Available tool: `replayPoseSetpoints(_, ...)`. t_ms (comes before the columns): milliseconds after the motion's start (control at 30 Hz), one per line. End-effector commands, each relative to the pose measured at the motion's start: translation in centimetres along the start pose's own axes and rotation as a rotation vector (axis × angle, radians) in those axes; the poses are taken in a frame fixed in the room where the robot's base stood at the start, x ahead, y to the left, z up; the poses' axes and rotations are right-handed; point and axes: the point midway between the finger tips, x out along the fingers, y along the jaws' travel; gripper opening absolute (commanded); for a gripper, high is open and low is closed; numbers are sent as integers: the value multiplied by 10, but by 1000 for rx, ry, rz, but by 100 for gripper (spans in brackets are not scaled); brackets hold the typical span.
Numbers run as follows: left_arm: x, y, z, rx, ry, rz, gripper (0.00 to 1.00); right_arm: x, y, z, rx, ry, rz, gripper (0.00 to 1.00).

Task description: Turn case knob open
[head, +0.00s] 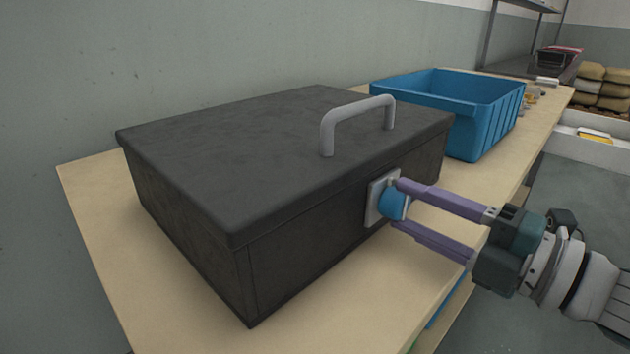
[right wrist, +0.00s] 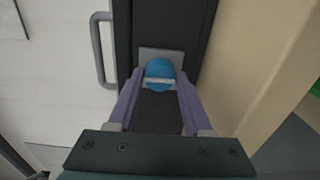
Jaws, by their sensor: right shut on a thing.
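A dark grey case (head: 270,170) with a grey handle (head: 357,115) on its lid sits on the wooden table. The lid lies closed. On its front face a light grey plate (head: 374,203) carries a round blue knob (head: 391,203). My right gripper (head: 398,202) reaches in from the right, its two purple fingers shut on the knob, one above and one below. In the right wrist view the blue knob (right wrist: 160,75) sits between the fingertips, with a pale bar across it. My left gripper is not in view.
A blue bin (head: 470,110) stands behind the case on the table (head: 95,215). A shelf with stacked sacks (head: 603,85) is at the far right. The table's front strip beside the case is clear.

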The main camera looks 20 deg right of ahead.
Motion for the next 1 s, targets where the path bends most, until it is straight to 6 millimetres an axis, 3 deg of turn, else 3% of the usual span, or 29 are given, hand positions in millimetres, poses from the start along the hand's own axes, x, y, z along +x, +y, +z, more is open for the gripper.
replayPoseSetpoints(433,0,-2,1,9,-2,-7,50,0,0,0,-12,0,0,0)
replayPoseSetpoints(467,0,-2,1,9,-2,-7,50,0,0,0,-12,0,0,52)
replayPoseSetpoints(700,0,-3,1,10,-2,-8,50,0,0,0,-11,0,0,79)
replayPoseSetpoints(1000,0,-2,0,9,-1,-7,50,-3,0,0,-9,-1,-1,79)
